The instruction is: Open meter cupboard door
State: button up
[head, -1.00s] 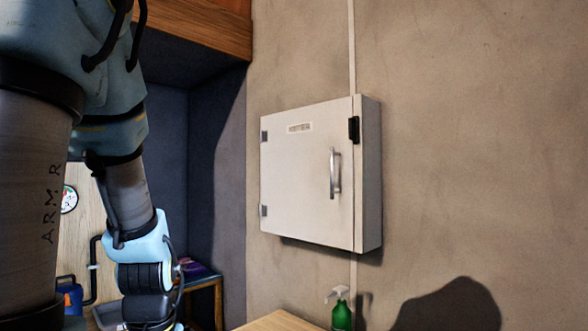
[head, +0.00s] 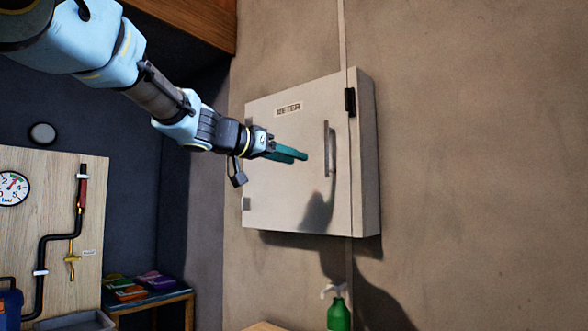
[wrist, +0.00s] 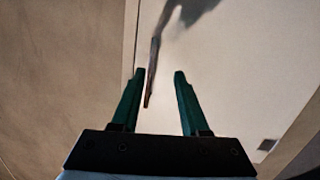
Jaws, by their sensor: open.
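The meter cupboard (head: 366,150) is a pale box on the wall, labelled METER. Its door (head: 275,190) is closed, with hinges on the left edge and a dark latch (head: 350,102) on the right edge. The upright bar handle (head: 327,150) is near the door's right side. My gripper (head: 305,156) has green fingers, is open and empty, and is in front of the door just left of the handle in the head view. In the wrist view the handle (wrist: 152,72) shows between and beyond the open fingertips (wrist: 159,73), nearer the left finger. I cannot tell the exact gap to it.
A green pump bottle (head: 338,312) stands below the cupboard. At left are a pipe board (head: 60,190) with a gauge (head: 12,188) and a small table (head: 160,300) with books. A wooden overhead cabinet (head: 190,18) is above. The wall right of the cupboard is clear.

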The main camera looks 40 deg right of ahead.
aim_at(327, 146)
jog(key=shift+m+g+h, duration=0.4)
jog(key=shift+m+h, duration=0.3)
jog(key=shift+h, duration=0.1)
jog(key=d+r+p, duration=0.1)
jog(key=d, duration=0.2)
jog(key=d+r+p, duration=0.1)
jog(key=d+p, duration=0.1)
jog(key=d, duration=0.2)
jog(key=d+r+p, duration=0.2)
jog(key=d, duration=0.2)
jog(key=shift+d, duration=0.2)
grip_shut()
dwell(0.4)
